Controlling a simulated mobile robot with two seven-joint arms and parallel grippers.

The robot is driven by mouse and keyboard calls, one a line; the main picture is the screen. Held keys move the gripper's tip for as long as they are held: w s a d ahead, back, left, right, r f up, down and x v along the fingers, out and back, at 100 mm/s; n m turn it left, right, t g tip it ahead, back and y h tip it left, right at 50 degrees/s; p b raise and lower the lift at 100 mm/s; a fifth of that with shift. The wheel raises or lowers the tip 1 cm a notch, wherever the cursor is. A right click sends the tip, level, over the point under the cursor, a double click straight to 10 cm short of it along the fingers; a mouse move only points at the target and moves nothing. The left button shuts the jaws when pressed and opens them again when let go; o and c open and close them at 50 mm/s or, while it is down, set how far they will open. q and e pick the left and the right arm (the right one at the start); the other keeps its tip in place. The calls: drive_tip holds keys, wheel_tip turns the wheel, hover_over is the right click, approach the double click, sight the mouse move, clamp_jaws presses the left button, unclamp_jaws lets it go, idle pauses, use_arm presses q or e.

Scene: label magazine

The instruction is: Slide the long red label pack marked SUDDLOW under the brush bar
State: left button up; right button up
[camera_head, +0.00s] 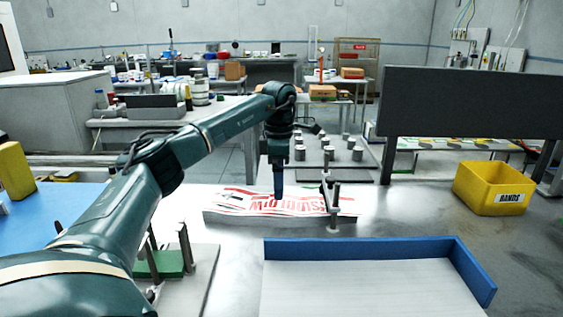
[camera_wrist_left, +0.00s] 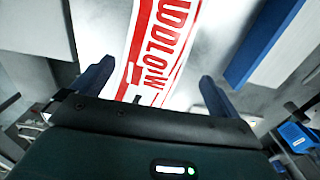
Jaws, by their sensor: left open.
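The long label pack (camera_head: 300,204), white with red print reading SUDDLOW, lies flat on a low grey bed (camera_head: 262,221) in mid-table. It also shows in the left wrist view (camera_wrist_left: 160,45), running lengthwise away from my gripper. My left gripper (camera_head: 279,194) points down over the pack in the head view. In the wrist view its two fingers (camera_wrist_left: 156,72) are spread, one on each side of the pack. I cannot tell whether the fingertips touch it. A narrow bar on upright posts (camera_head: 331,200), apparently the brush bar, crosses near the pack's right end. My right gripper is not in view.
A blue-walled tray (camera_head: 360,249) lies in front of the bed at right. Several grey cylinders (camera_head: 327,154) stand behind. A post fixture with a green block (camera_head: 160,264) is at front left. Bare table lies right of the bed.

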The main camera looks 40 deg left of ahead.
sight(279, 206)
use_arm(q)
wheel_tip(279, 206, down, 9)
drive_tip(key=shift+w+r, duration=0.1)
drive_tip(key=shift+r, duration=0.1)
drive_tip(key=shift+c, duration=0.2)
drive_tip(key=c, duration=1.1)
drive_tip(key=shift+r, duration=0.15)
drive_tip(key=shift+c, duration=0.3)
drive_tip(key=shift+p, duration=0.3)
drive_tip(key=o, duration=1.2)
drive_tip(key=shift+c, duration=0.2)
drive_tip(key=shift+o, duration=0.2)
drive_tip(key=shift+f, duration=0.2)
